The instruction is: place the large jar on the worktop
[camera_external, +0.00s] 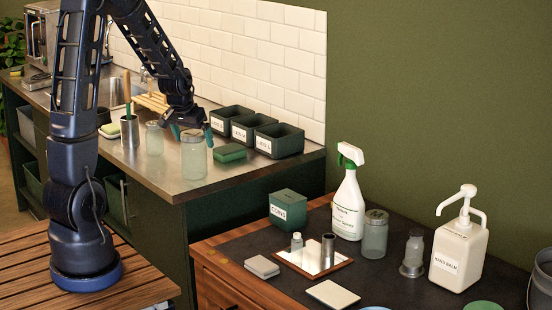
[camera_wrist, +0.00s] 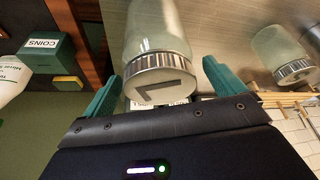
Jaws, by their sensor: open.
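The large jar (camera_external: 193,160) is frosted glass with a metal lid. It stands upright on the steel worktop (camera_external: 150,172), near its front edge. My gripper (camera_external: 192,134) is directly above it, pointing down, with its teal fingers at either side of the lid. In the wrist view the jar (camera_wrist: 155,30) shows between the two spread fingers, its lid (camera_wrist: 160,80) marked with an L. The gripper (camera_wrist: 160,72) is open and not closed on the jar. The fingers' exact clearance from the lid cannot be told.
A smaller jar (camera_external: 154,140) and a metal cup (camera_external: 130,132) with a brush stand left of the large jar. A spray bottle (camera_external: 348,205) and another jar (camera_external: 375,236) stand on the lower desk.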

